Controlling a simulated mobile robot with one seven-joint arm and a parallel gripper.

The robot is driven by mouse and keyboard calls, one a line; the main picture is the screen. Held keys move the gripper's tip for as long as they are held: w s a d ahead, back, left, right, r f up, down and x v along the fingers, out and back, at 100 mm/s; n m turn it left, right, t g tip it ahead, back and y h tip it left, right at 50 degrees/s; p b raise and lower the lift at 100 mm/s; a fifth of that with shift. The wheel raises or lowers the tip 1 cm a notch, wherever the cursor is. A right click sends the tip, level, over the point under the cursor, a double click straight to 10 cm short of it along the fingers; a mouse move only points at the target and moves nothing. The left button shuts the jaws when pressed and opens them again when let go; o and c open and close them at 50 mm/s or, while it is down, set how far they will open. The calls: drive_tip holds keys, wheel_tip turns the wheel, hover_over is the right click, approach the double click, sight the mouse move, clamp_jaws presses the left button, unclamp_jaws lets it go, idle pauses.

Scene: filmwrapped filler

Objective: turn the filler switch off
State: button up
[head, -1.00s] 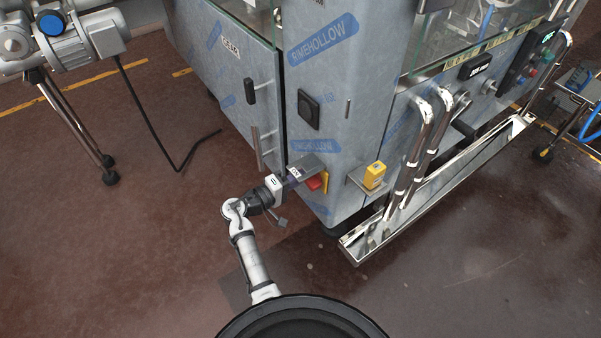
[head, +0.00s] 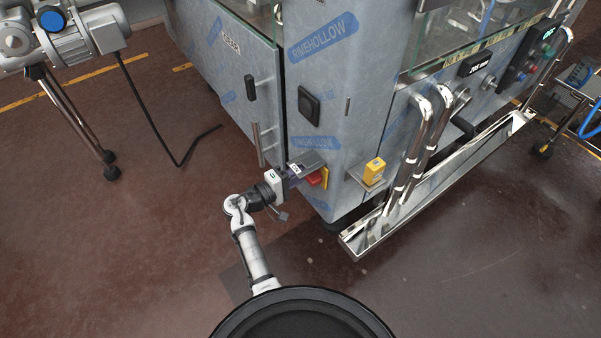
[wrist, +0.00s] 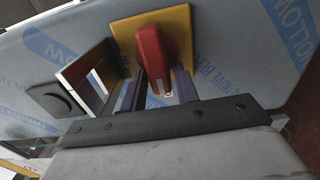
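The filler switch is a red handle (wrist: 152,52) on a yellow plate (wrist: 181,22), fixed to the film-wrapped cabinet. In the wrist view the handle points down toward my gripper, slightly tilted. My gripper (wrist: 161,84) has one dark finger on each side of the handle's lower end. Narrow gaps seem to show beside the handle, so the fingers look open around it; contact higher up is hard to judge. In the head view the red handle (head: 316,178) is partly hidden by my gripper (head: 302,174), which reaches it from the left.
A grey bracket plate (wrist: 88,78) stands just left of the switch, close to my fingers. A black square fitting (head: 309,106) is above. A yellow box (head: 374,171) on a shelf and a steel rail tray (head: 450,185) lie right. The floor in front is clear.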

drive_tip(key=shift+o, duration=1.1)
drive_tip(key=b+v, duration=0.2)
drive_tip(key=v, duration=1.1)
drive_tip(key=shift+s+a+b, duration=0.25)
drive_tip(key=shift+a+b, duration=0.1)
